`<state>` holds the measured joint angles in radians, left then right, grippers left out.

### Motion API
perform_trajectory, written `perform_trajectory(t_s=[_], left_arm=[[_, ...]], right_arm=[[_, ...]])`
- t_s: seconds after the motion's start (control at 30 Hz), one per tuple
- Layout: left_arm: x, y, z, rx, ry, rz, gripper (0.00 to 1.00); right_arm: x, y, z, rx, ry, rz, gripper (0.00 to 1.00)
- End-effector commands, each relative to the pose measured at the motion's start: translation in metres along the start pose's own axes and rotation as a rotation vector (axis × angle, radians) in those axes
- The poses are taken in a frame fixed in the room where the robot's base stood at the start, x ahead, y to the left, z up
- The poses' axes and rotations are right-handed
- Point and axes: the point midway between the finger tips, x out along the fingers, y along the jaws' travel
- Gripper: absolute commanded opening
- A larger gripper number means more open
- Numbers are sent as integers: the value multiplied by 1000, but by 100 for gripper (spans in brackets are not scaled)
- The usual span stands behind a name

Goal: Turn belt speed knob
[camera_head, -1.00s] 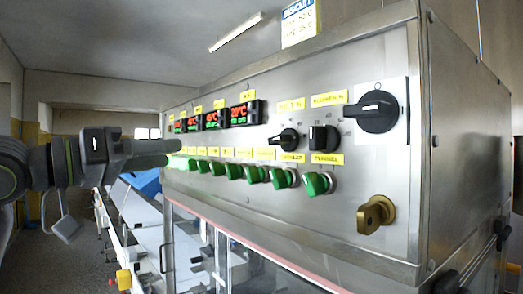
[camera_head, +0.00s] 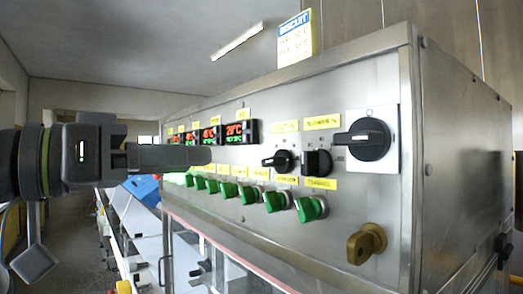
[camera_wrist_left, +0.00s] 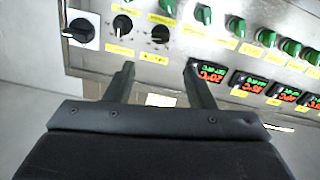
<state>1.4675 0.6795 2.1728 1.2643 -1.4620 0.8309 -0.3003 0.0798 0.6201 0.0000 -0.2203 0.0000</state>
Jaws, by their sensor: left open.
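Two small black knobs sit on the steel control panel (camera_head: 385,90) under yellow labels. The left one (camera_head: 283,160) appears to be the belt speed knob, though its label is hard to read; the other small knob (camera_head: 317,162) is just right of it. My left gripper (camera_head: 208,155) reaches in from the left, apart from the knobs and in front of the panel. In the left wrist view, which shows the panel upside down, its open fingers (camera_wrist_left: 159,66) are empty, with the belt knob (camera_wrist_left: 160,34) beyond the gap between them. My right gripper is not in view.
A large black rotary switch (camera_head: 367,139) is right of the small knobs, with a brass key knob (camera_head: 367,244) below. A row of green knobs (camera_head: 275,200) runs beneath, and red-green displays (camera_head: 240,132) are to the left. Space before the panel looks clear.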

Motion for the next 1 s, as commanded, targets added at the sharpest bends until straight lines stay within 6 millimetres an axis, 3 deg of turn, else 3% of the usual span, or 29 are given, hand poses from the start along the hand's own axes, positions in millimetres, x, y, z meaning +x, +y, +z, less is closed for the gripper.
perform_trajectory(t_s=[1.0], left_arm=[[113,0,-1,-2,0,1,49]], right_arm=[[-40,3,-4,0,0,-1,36]])
